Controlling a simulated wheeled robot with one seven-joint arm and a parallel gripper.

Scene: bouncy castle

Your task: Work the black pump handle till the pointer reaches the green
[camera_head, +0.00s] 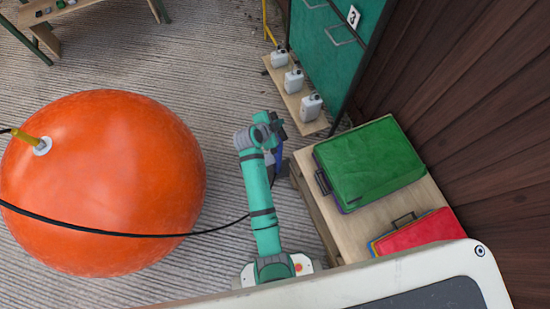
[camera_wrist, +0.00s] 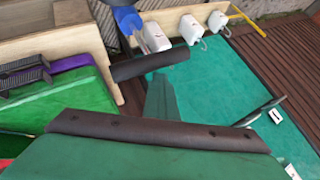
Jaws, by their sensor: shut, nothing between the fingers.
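A black bar that looks like the pump handle (camera_wrist: 150,66) lies across the wrist view, just beyond the tip of my gripper (camera_wrist: 160,92). My gripper is shut and empty; I cannot tell whether it touches the bar. A blue part, seemingly the pump (camera_wrist: 127,18), shows behind the bar; in the head view the blue part (camera_head: 278,156) is mostly hidden by my arm. A black hose (camera_head: 110,234) runs across a big orange ball (camera_head: 105,180) towards it. I see no gauge, pointer or green mark.
A wooden bench (camera_head: 355,225) right of my arm bears a green case (camera_head: 370,165) and a red case (camera_head: 418,232). Several white containers (camera_head: 294,80) stand on a board beside a teal cabinet (camera_head: 330,40). A plank wall closes off the right.

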